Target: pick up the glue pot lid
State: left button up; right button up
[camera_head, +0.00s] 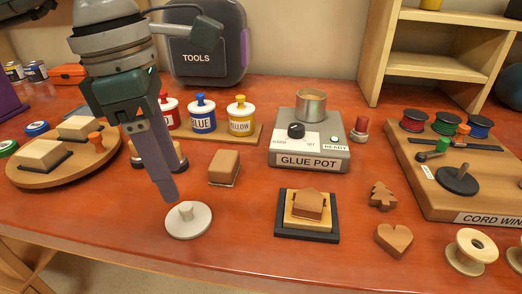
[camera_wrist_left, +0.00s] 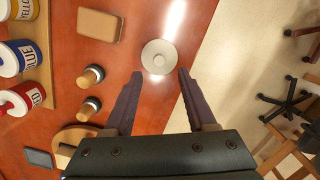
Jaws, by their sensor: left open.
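The glue pot lid is a light grey round disc (camera_head: 188,222) with a small upright knob, lying flat near the table's front edge. It also shows in the left wrist view (camera_wrist_left: 160,57), centred between and just beyond the fingertips. My left gripper (camera_head: 170,196) points down, with its fingertips above and slightly left of the lid in the head view. In the left wrist view the gripper (camera_wrist_left: 160,72) is open and empty, a finger to each side of the lid. The glue pot (camera_head: 311,106) stands uncovered on its labelled grey base. My right gripper is not in view.
A brown block (camera_head: 224,167) lies behind the lid. Red, blue and yellow paint pots (camera_head: 241,119) stand on a wooden rack further back. A black-framed tray (camera_head: 282,233) with a house-shaped piece is to the right. The table front around the lid is clear.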

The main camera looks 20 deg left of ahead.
aim_at(185, 206)
pick_arm(q)
jog(key=f, duration=0.6)
jog(key=shift+w+d+f, duration=0.25)
jog(key=shift+f, duration=0.1)
grip_shut()
